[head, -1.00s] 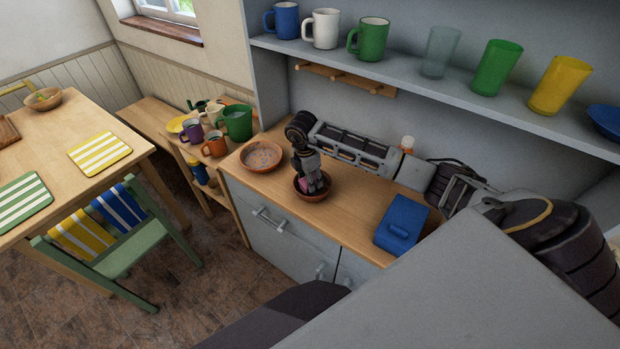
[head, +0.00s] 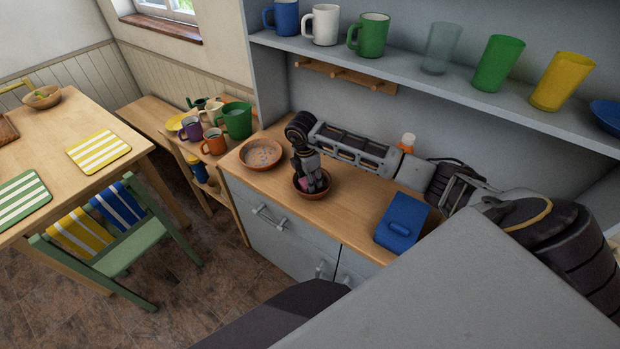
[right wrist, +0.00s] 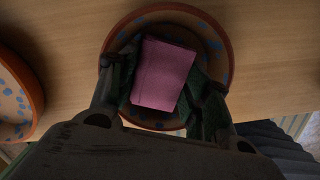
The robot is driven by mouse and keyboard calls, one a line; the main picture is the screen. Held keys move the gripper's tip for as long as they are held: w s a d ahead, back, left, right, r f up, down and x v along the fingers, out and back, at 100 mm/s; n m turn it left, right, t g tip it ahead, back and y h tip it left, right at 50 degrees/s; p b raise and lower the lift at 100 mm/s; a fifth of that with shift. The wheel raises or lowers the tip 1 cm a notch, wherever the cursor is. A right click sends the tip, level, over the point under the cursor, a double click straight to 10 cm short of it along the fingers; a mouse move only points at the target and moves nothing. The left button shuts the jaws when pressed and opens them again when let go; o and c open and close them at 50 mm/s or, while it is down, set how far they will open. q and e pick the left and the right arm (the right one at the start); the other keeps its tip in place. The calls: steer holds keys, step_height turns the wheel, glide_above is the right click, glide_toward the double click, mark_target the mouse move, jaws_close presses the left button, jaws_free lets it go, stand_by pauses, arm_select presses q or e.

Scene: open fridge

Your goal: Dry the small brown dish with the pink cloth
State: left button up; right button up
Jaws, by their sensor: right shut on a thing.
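The small brown dish (head: 318,196) stands on the wooden counter, and its blue-spotted rim also shows in the right wrist view (right wrist: 224,50). The pink cloth (right wrist: 163,75) is between the fingers of my right gripper (right wrist: 160,88), inside the dish. In the head view my right gripper (head: 313,183) points down into the dish and hides most of the cloth. It is shut on the cloth. The cloth seems to be at the dish's inner surface; whether it touches is hard to tell. My left gripper is not in view.
A larger spotted brown dish (head: 260,154) stands on the counter just left; its edge shows in the right wrist view (right wrist: 14,98). A blue lidded box (head: 402,222) is to the right. Mugs and glasses stand on the shelf (head: 450,85) above. A side table with mugs (head: 237,121) is at left.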

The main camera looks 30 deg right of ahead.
steer(key=shift+f, duration=0.2)
steer(key=shift+s, duration=0.1)
steer(key=shift+s+d+r+p, duration=0.1)
steer(key=shift+s+d+p, duration=0.1)
steer(key=shift+s, duration=0.2)
steer(key=shift+s+d+r+p, duration=0.1)
steer(key=shift+s+p, duration=0.1)
steer(key=shift+s, duration=0.15)
steer(key=shift+w+f, duration=0.1)
steer(key=shift+w, duration=0.05)
steer(key=shift+w+a+f+b, duration=0.1)
steer(key=shift+w+a+b, duration=0.25)
steer(key=shift+w+b, duration=0.3)
steer(key=shift+s+d+f+p, duration=0.1)
steer(key=shift+s+d+p, duration=0.15)
steer(key=shift+s, duration=0.2)
steer(key=shift+s+d+p, duration=0.1)
steer(key=shift+s+p, duration=0.1)
steer(key=shift+s, duration=0.2)
